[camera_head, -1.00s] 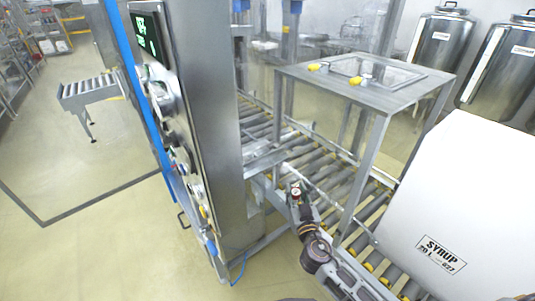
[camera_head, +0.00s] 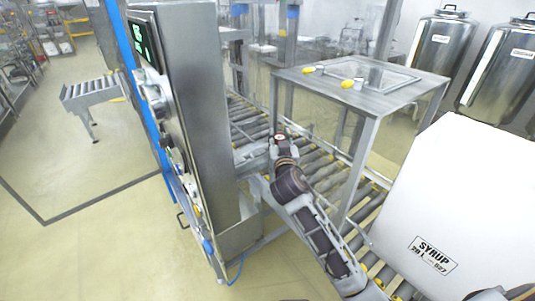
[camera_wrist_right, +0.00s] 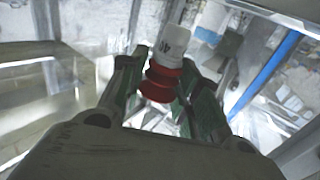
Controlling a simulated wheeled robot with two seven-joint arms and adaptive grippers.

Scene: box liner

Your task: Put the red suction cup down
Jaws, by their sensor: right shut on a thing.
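The red suction cup (camera_wrist_right: 160,82) is a red bellows with a white cap marked in dark print. In the right wrist view it sits between the two green-padded fingers of my right gripper (camera_wrist_right: 163,88), which is shut on it. In the head view my right gripper (camera_head: 281,146) is reached out over the roller conveyor, beside the steel control cabinet. The suction cup shows there only as a tiny red and white spot (camera_head: 281,137) at its tip. My left gripper is not in view.
The steel cabinet (camera_head: 190,110) with a screen stands just left of the gripper. A metal frame table (camera_head: 400,93) with yellow-tipped fittings stands over the conveyor (camera_head: 318,168) to the right. A large white syrup box (camera_head: 465,205) fills the right side.

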